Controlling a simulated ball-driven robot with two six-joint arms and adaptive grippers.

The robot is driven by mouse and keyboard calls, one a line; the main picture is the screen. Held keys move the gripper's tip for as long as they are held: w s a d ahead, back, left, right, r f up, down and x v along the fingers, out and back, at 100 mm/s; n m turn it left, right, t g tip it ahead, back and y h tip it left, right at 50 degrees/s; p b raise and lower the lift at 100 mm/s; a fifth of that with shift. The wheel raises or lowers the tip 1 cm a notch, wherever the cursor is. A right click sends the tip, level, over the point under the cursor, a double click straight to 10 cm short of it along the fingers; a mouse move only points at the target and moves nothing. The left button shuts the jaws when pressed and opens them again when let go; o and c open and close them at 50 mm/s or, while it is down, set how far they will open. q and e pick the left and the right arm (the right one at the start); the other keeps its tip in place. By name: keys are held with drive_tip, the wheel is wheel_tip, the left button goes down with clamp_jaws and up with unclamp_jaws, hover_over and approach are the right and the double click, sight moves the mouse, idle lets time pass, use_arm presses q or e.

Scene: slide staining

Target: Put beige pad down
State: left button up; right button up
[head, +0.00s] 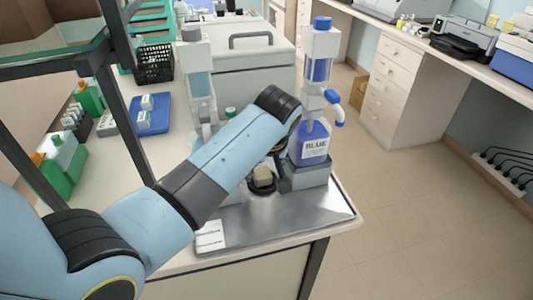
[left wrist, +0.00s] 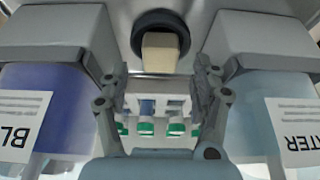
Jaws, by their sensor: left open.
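The beige pad (head: 262,173) is a small block standing on a round black holder (head: 262,187) on the metal tray (head: 310,214). In the left wrist view the pad (left wrist: 160,52) shows against the black ring of the holder (left wrist: 136,34), beyond the fingertips. My left gripper (left wrist: 160,82) is open, its two fingers apart with nothing between them, and the pad looks clear of both. In the head view my left wrist hides most of this gripper, just above and beside the pad. My right gripper is not in view.
A blue-liquid dispenser bottle (head: 312,145) stands right of the pad, and a pale-blue one (head: 200,88) stands behind my forearm. The tray's front right is bare.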

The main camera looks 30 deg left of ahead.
use_arm(q)
drive_tip(key=v, duration=0.9)
drive_tip(key=shift+s, duration=0.15)
